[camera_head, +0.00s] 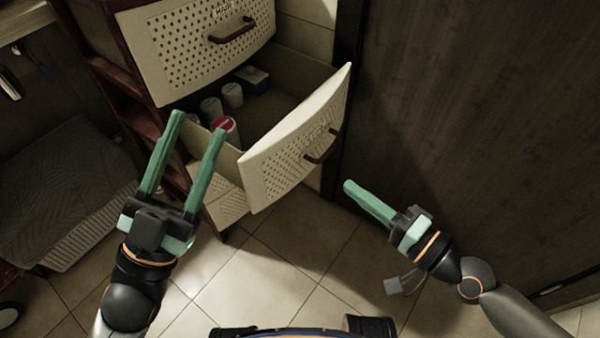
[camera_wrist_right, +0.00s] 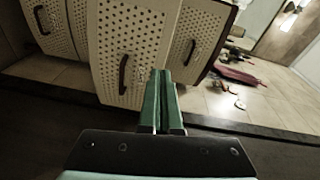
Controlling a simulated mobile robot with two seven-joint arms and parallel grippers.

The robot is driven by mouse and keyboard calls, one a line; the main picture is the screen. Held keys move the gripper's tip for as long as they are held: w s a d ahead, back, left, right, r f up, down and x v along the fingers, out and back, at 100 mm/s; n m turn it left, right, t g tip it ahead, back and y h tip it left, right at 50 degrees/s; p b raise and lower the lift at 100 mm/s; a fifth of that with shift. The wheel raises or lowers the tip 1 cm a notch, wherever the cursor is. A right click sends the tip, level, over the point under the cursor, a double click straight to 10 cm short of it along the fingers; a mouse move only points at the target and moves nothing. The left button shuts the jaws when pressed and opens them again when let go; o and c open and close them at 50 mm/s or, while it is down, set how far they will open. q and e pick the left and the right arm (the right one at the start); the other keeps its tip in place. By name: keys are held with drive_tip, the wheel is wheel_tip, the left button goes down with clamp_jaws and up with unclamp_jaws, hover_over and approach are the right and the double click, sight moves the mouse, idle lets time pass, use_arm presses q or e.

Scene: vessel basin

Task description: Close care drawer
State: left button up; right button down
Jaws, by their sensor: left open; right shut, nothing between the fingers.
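The care drawer (camera_head: 297,142) is a cream perforated drawer pulled out of a dark wooden cabinet, with a brown handle (camera_head: 321,146) on its front. Bottles, a red-lidded jar (camera_head: 223,124) and a blue box (camera_head: 253,78) are inside it. My left gripper (camera_head: 199,124) is open and empty, in front of the drawer's left side. My right gripper (camera_head: 348,186) is shut and empty, right of and below the drawer front, apart from it. In the right wrist view its closed fingers (camera_wrist_right: 161,102) point toward perforated fronts with brown handles; which front is the care drawer I cannot tell.
A closed-looking upper drawer (camera_head: 200,48) sits above. A dark wooden panel (camera_head: 470,110) stands close on the right. A lidded basket with grey cloth (camera_head: 70,190) is at the left. Tiled floor (camera_head: 290,265) is clear below the drawer.

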drive_tip(key=m, duration=0.1)
drive_tip(key=p, duration=0.3)
approach(288, 142)
drive_tip(key=shift+y, duration=0.3)
drive_tip(key=x, duration=0.5)
drive_tip(key=shift+w+f, duration=0.25)
use_arm(q)
drive_tip(key=shift+s+r+m+h, duration=0.4)
drive_tip(key=shift+r+m+h, duration=0.05)
drive_tip(key=shift+r, duration=0.4)
drive_tip(key=shift+s+r+m+h, duration=0.45)
drive_tip(key=shift+r+m+h, duration=0.05)
drive_tip(key=shift+r, duration=0.35)
drive_tip(key=shift+s+r+m+h, duration=0.4)
drive_tip(key=shift+r+m+h, duration=0.05)
drive_tip(key=shift+r, duration=0.4)
use_arm(e)
drive_tip(key=shift+x, duration=0.75)
drive_tip(key=shift+a, duration=0.1)
